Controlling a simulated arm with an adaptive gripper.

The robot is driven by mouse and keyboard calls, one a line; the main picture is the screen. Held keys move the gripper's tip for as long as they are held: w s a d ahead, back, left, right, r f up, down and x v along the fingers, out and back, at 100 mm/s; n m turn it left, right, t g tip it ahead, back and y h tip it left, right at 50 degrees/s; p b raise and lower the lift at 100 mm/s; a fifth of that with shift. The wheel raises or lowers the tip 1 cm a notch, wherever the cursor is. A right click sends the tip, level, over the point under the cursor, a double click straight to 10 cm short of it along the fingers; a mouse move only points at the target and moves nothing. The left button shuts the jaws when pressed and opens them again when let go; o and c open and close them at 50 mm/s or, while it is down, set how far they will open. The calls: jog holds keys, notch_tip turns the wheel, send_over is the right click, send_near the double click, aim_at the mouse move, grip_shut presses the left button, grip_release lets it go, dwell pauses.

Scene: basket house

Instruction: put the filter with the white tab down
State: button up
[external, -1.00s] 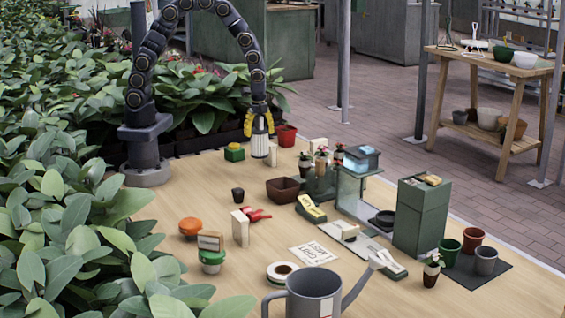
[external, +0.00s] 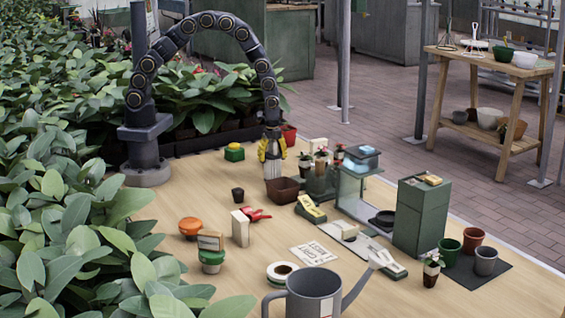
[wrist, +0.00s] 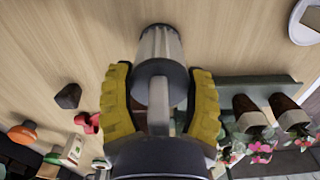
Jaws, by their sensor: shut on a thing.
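My gripper (external: 271,147), with yellow fingers, is shut on a filter (external: 272,169) and holds it upright, hanging down. In the wrist view the filter (wrist: 160,43) has a pale ribbed body and a dark grey cap. A pale tab (wrist: 158,105) stands on the cap between the two yellow fingers (wrist: 160,103). In the external view the fingers hide the tab. The filter's lower end shows just behind a brown square pot (external: 283,190). I cannot tell whether it touches the table.
Small flowering pots (external: 320,158) and a glass-sided stand (external: 358,185) are to the right. Bare table (external: 205,180) lies left of the brown pot.

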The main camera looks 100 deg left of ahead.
jog(key=shift+f, duration=0.1)
jog(key=o, duration=1.1)
